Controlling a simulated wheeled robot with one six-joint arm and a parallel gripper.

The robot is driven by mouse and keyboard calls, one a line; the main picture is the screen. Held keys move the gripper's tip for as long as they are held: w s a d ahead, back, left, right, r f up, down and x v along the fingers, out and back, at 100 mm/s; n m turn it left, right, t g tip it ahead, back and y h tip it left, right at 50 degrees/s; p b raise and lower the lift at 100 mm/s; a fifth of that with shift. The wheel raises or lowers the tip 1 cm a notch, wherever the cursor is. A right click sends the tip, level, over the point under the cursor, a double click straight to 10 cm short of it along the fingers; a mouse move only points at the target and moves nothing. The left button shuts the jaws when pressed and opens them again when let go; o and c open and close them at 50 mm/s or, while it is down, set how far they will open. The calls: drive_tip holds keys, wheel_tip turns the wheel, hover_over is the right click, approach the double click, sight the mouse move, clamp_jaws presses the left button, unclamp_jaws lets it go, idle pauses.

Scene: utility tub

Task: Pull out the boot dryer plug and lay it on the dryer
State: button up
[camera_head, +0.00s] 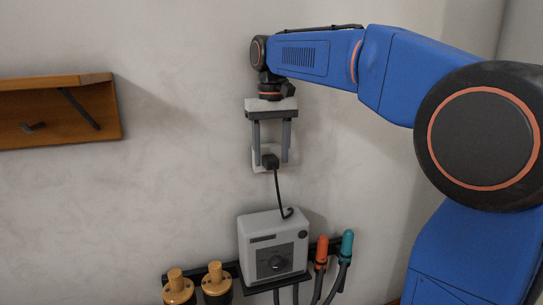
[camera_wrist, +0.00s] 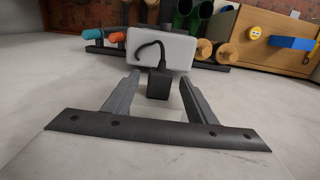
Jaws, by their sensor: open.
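The black boot dryer plug (camera_head: 270,161) is seated at the pale outlet plate (camera_head: 258,168) on the wall. Its dark cord (camera_head: 279,195) hangs down to the top of the light grey boot dryer (camera_head: 273,245), which has a round dial on its front. My gripper (camera_head: 271,158) points down from above with its two fingers open, one on each side of the plug. In the wrist view, the plug (camera_wrist: 158,84) sits between the fingers (camera_wrist: 158,77) with a visible gap on both sides. The dryer (camera_wrist: 170,50) lies beyond it.
A wooden shelf (camera_head: 60,110) is on the wall at left. The wall between is clear.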

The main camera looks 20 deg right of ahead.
drive_tip(key=shift+f, duration=0.35)
drive_tip(key=c, duration=1.2)
drive_tip(key=shift+o, duration=0.2)
drive_tip(key=shift+s, duration=2.35)
